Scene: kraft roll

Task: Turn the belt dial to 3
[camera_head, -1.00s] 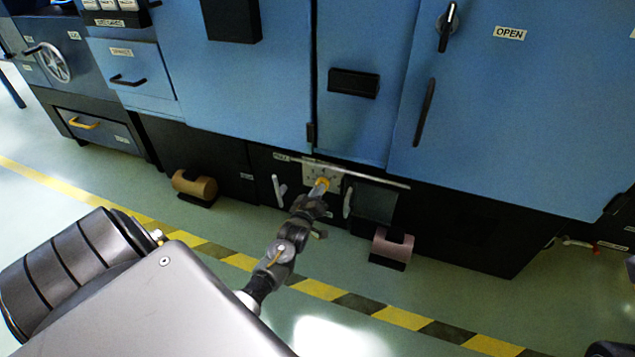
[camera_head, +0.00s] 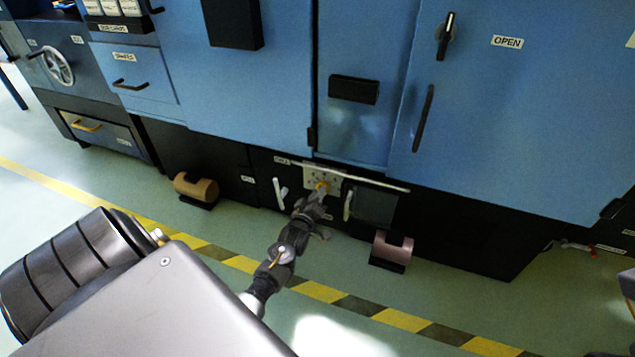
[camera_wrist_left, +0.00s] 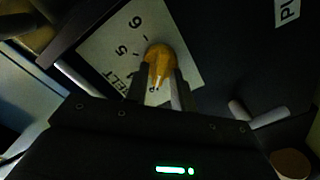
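The belt dial is an orange-yellow knob (camera_head: 321,186) on a pale numbered plate (camera_head: 309,174), low on the dark base of the blue machine. In the left wrist view the knob (camera_wrist_left: 160,62) sits between the two fingers of my left gripper (camera_wrist_left: 158,92), which appear closed on its sides. The plate (camera_wrist_left: 110,42) shows "5", "6" and part of "BELT" there. The other numbers and the dial's pointer are hidden or too small to read. My left gripper (camera_head: 318,192) reaches the dial from below in the head view. My right gripper does not show clearly.
A pale bar (camera_head: 355,175) runs just above the dial. White levers (camera_head: 279,193) and (camera_head: 348,204) stand on either side. A brown roll (camera_head: 196,188) and a pinkish roll (camera_head: 392,247) sit low in front. Striped floor tape (camera_head: 355,304) crosses the open floor.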

